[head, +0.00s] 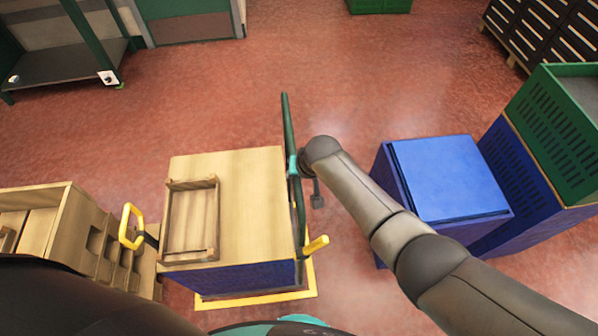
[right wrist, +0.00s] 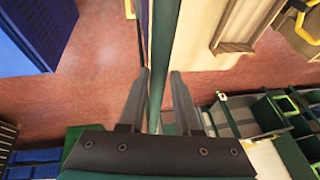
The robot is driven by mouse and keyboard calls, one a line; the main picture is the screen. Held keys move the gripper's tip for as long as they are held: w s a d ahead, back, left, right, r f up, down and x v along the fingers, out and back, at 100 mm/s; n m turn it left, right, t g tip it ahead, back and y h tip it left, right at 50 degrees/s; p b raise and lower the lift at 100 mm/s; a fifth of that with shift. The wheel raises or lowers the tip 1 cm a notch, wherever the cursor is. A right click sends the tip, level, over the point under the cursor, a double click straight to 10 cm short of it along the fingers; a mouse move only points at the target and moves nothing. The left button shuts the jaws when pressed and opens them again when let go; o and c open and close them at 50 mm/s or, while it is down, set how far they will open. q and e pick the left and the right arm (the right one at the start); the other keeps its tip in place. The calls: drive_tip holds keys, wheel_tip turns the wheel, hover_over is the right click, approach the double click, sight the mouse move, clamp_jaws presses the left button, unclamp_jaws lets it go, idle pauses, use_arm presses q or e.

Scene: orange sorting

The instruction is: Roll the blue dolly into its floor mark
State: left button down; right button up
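The dolly (head: 240,170) has a pale wooden top, a dark blue side and a green upright push frame (head: 287,120) on its right. It stands over a yellow floor mark (head: 255,299), whose strips show along its near and right edges; the far side is hidden. My right arm reaches to the frame from the lower right. In the right wrist view my right gripper (right wrist: 160,72) has its fingers on either side of a green bar (right wrist: 163,40), with a gap to the right finger. My left gripper is not in view.
A wooden rack (head: 60,230) stands close left of the dolly. A blue box (head: 450,175) and a green crate (head: 560,130) stand at the right. A dark bench (head: 70,75) is at the far left. The red floor behind the dolly is clear.

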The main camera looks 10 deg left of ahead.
drive_tip(key=o, duration=0.4)
drive_tip(key=shift+s+a, duration=0.1)
drive_tip(key=shift+a, duration=0.1)
drive_tip(key=shift+d+r+p, duration=0.2)
drive_tip(key=shift+r+p, duration=0.1)
drive_tip(key=shift+r, duration=0.15)
drive_tip(key=p+v, duration=0.3)
drive_tip(key=v, duration=1.1)
drive_tip(key=shift+p, duration=0.3)
drive_tip(key=shift+r, duration=0.1)
drive_tip(key=shift+s, duration=0.1)
